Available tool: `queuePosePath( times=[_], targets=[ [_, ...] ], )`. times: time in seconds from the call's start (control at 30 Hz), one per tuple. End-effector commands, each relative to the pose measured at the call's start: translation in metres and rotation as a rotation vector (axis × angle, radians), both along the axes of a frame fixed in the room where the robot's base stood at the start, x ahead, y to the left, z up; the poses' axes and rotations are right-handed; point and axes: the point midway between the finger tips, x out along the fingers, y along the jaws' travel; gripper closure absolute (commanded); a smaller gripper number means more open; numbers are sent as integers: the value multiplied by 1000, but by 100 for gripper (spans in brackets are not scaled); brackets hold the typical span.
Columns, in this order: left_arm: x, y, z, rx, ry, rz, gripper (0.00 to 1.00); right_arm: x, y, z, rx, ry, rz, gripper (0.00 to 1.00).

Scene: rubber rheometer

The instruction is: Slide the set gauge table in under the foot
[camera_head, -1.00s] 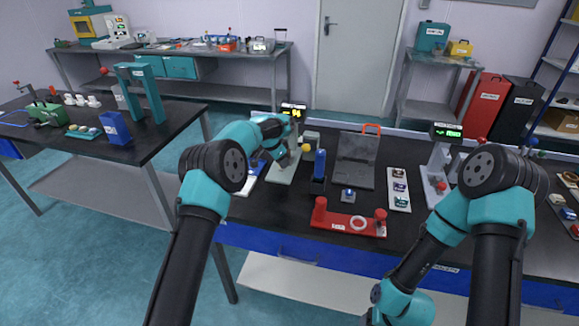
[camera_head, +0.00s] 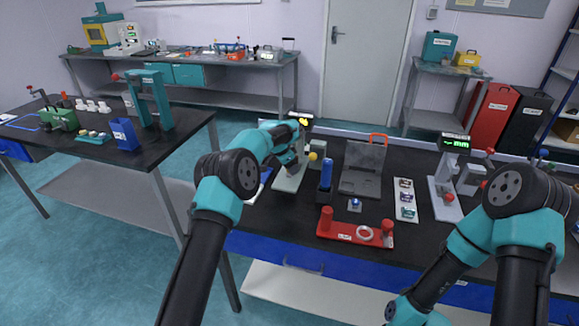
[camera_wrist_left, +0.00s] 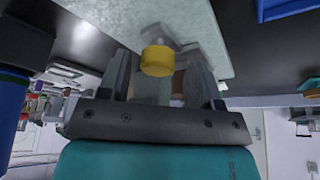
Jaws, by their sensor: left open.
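A gauge with a lit yellow display (camera_head: 300,118) stands at the back of the near bench, on a pale grey-green base plate (camera_head: 287,184). A yellow knob (camera_head: 313,156) and a grey block (camera_head: 317,146) are at its right side. My left gripper (camera_head: 294,163) is over the base plate, largely hidden behind its own wrist. In the left wrist view the jaws (camera_wrist_left: 160,76) are apart, with the yellow knob (camera_wrist_left: 158,60) in the gap between them. I cannot tell whether they touch it. The gauge's foot and its table cannot be made out.
A blue cylinder (camera_head: 326,174) stands upright close to the right of the gauge. Beyond it are a grey plate stand (camera_head: 362,168), a red fixture (camera_head: 354,234), a white strip of samples (camera_head: 404,200) and a second gauge with a green display (camera_head: 455,142).

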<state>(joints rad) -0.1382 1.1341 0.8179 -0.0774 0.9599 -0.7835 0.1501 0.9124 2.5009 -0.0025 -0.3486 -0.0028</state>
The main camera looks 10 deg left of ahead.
Motion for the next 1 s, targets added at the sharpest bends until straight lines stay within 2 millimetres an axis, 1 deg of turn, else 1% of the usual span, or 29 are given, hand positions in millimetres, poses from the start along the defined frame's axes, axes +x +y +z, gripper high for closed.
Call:
queuePosePath(
  times=[0.17,0.33,1.0],
  targets=[
    [-1,2,6,0,0,0,42,0,0,0,0,0,0,37],
    [-6,7,23,-1,-1,0,42,0,0,0,0,0,0,37],
    [-35,45,139,0,-3,1,42,0,0,0,0,0,0,37]
  ],
)
